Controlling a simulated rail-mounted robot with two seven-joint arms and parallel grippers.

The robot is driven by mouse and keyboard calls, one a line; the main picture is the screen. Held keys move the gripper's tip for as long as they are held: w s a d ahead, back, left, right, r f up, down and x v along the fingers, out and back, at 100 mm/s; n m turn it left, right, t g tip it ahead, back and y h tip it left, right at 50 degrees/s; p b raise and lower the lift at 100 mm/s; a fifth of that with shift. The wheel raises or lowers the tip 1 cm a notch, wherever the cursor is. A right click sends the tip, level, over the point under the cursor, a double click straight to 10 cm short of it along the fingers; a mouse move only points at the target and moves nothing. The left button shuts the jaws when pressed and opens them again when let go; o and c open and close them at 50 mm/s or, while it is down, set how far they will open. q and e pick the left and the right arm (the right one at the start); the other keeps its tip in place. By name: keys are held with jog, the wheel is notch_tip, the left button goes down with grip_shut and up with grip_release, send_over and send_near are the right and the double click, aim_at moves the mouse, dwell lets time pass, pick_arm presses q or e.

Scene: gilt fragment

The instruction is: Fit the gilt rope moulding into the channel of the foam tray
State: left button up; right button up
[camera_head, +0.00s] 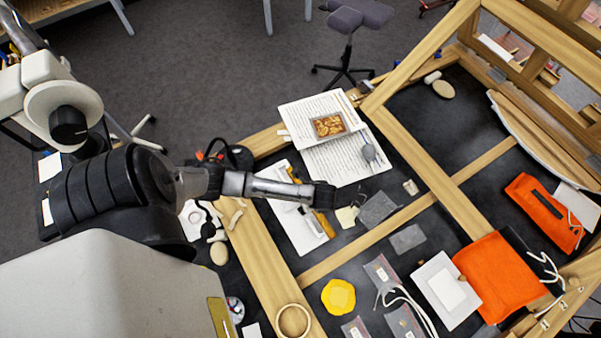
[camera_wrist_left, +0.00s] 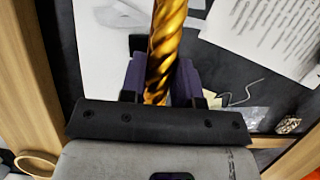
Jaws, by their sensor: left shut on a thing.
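The gilt rope moulding (camera_wrist_left: 166,45) is a twisted gold rod. In the left wrist view it stands between the fingers of my left gripper (camera_wrist_left: 160,85), which is shut on it, and runs out past the top edge. In the head view my left gripper (camera_head: 325,196) is over the work surface, and a short golden piece (camera_head: 324,224) shows just below it. A white flat tray-like piece (camera_head: 283,218) lies under and beside the gripper. I cannot make out a channel in it clearly. My right gripper is not in view.
Wooden frame bars (camera_head: 375,240) divide the dark surface. Printed sheets (camera_head: 340,160) with a small picture lie behind the gripper. A yellow dish (camera_head: 338,296), an orange pouch (camera_head: 497,275) and a white square piece (camera_head: 440,290) lie to the front and right.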

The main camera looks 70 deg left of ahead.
pick_arm(q)
jog(key=a+f, duration=0.2)
jog(key=a, duration=0.1)
jog(key=s+a, duration=0.1)
jog(key=shift+a+f, duration=0.35)
jog(key=shift+f, duration=2.1)
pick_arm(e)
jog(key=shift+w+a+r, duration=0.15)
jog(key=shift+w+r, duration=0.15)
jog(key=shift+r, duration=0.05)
pick_arm(q)
jog(key=shift+f, duration=0.1)
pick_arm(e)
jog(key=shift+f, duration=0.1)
pick_arm(q)
jog(key=o, duration=1)
jog(key=shift+c, duration=0.2)
